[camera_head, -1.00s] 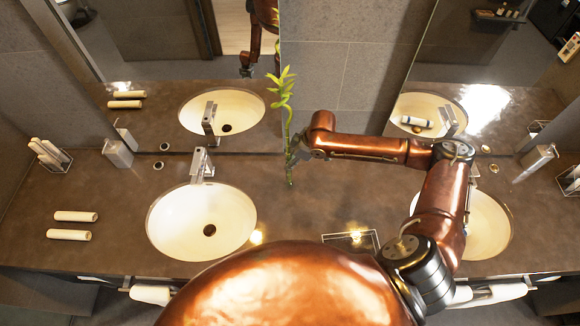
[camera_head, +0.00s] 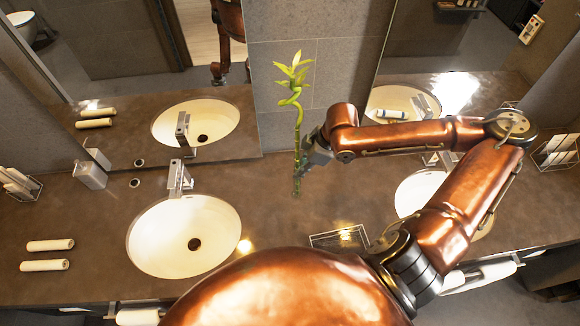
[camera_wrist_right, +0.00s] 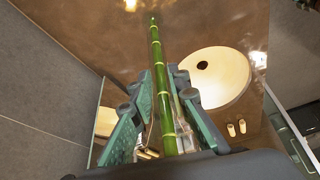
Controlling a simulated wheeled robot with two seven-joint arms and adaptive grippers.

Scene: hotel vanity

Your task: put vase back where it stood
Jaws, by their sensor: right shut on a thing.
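The vase shows as a slim green bamboo stalk (camera_head: 297,130) with a curl and leaves at the top, upright over the counter between the two basins. No separate vase body can be made out. My right gripper (camera_head: 302,161) is shut on its lower part from the right. In the right wrist view the green stalk (camera_wrist_right: 160,88) runs between the two fingers (camera_wrist_right: 155,110). Its lower end is near the brown counter (camera_head: 275,215); I cannot tell whether it touches. My left gripper is not in view.
The left basin (camera_head: 165,245) with its faucet (camera_head: 179,178) and the right basin (camera_head: 412,195) flank the stalk. A wire tray (camera_head: 338,238) lies in front. A soap dispenser (camera_head: 90,175) and rolled towels (camera_head: 48,245) are at left. Mirrors and a tiled wall (camera_head: 280,70) stand behind.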

